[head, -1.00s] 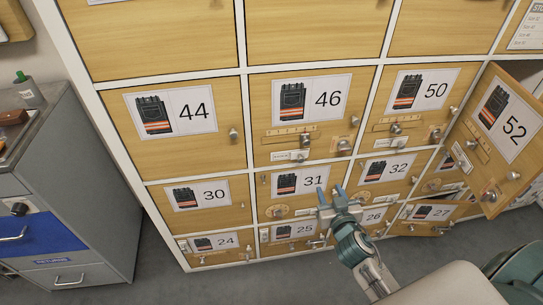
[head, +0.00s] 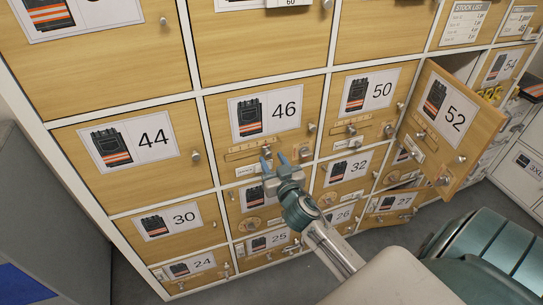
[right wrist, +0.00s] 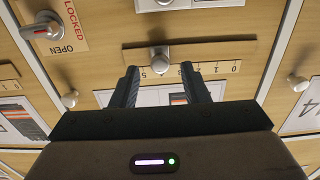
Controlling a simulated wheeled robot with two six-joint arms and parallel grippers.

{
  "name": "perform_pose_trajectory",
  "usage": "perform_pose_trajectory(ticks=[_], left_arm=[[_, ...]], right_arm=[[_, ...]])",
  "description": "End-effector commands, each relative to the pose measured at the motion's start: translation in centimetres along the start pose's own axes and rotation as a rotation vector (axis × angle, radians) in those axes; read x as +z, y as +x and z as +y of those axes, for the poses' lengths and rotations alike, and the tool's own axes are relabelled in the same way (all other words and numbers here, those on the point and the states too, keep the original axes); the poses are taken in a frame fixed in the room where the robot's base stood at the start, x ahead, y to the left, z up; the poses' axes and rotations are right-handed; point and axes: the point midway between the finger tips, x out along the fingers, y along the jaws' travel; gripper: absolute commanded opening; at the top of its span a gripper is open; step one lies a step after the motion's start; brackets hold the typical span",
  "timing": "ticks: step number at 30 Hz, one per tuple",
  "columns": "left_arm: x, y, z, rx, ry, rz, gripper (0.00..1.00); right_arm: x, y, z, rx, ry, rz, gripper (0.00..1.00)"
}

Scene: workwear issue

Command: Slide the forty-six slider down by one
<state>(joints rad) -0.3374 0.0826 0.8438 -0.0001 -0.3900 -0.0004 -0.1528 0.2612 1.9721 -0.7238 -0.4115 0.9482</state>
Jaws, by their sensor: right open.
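The door marked 46 (head: 300,88) is shut. Below its picture is a pale wooden scale strip (head: 240,153) with a metal slider knob (head: 267,152). My right gripper (head: 274,158) is open and just below this knob in the head view. In the right wrist view the strip (right wrist: 210,52) appears upside down, with 0 to the right and 5 left of the knob. The knob (right wrist: 160,61) lies between the lines of the two fingers (right wrist: 159,76), just beyond their tips, with gaps on both sides. It hides the mark under it. My left gripper is out of view.
The door marked 50 (head: 368,95) to the right has a similar strip and knob. The door marked 52 (head: 450,120) stands open farther right. A LOCKED/OPEN turn knob (right wrist: 42,28) is at upper left in the wrist view. A grey cabinet (head: 50,220) stands left.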

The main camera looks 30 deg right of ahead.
Motion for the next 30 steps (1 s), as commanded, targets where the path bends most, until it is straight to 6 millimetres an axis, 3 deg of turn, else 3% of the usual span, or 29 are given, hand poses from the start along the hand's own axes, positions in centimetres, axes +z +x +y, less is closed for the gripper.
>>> perform_pose_trajectory(ticks=[6, 14, 21, 26, 30], left_arm=[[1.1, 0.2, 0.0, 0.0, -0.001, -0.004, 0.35], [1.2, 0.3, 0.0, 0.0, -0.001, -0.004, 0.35], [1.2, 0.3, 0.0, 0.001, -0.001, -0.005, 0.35], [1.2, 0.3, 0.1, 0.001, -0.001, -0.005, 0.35], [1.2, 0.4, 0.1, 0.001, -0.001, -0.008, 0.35]], right_arm=[[-0.1, 1.3, 0.0, -0.001, 0.001, 0.001, 0.41], [0.0, 1.4, 0.0, -0.001, 0.001, 0.0, 0.41], [0.0, 1.3, 0.0, -0.001, 0.001, 0.0, 0.0], [0.0, 1.3, -0.1, -0.001, 0.002, 0.0, 0.0], [0.1, 1.3, -1.4, 0.0, 0.006, 0.0, 0.0]])
